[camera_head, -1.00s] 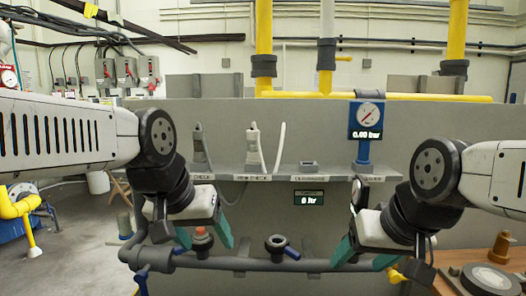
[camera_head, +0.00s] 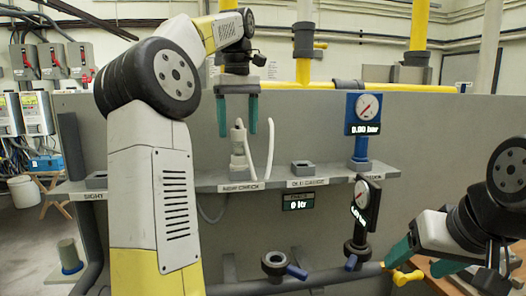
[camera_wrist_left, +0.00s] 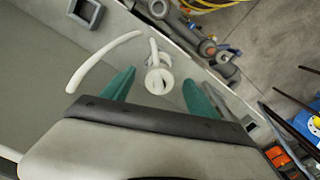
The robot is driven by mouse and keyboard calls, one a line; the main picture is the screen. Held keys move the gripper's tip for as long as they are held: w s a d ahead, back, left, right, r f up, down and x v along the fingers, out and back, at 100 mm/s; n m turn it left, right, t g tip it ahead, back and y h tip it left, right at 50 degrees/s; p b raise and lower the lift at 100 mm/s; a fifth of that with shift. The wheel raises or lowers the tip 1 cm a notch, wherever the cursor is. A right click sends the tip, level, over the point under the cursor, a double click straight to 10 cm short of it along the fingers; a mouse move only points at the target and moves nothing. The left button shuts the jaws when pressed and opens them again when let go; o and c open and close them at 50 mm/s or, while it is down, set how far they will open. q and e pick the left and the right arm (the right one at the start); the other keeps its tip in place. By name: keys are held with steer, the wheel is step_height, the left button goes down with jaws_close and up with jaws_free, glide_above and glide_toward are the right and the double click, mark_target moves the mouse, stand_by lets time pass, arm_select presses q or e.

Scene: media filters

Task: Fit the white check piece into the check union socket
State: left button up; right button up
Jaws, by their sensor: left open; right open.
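The white check piece (camera_head: 239,155) stands upright on the shelf above the "NEW CHECK" label. My left gripper (camera_head: 238,115) is open above it, fingers pointing down. In the left wrist view the piece (camera_wrist_left: 158,79) shows between the open teal fingers, with visible gaps on both sides. A dark ring-shaped socket (camera_head: 273,260) with a blue lever sits on the grey pipe; I cannot tell whether it is the check union socket. My left arm hides the pipe left of it. My right gripper (camera_head: 424,262) is open and low at the right, near a yellow handle (camera_head: 408,277).
A white curved rod (camera_head: 270,150) stands just right of the check piece. An empty square holder (camera_head: 303,168), a blue gauge (camera_head: 363,115) and the grey shelf (camera_head: 225,182) are close by. A dark gauge (camera_head: 365,203) stands on the pipe near my right gripper.

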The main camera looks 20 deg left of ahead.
mark_target(239, 152)
arm_select(q)
step_height(239, 152, down, 7)
steer(key=shift+f, duration=0.15)
stand_by(0.4)
steer(key=shift+c, duration=0.2)
jaws_close()
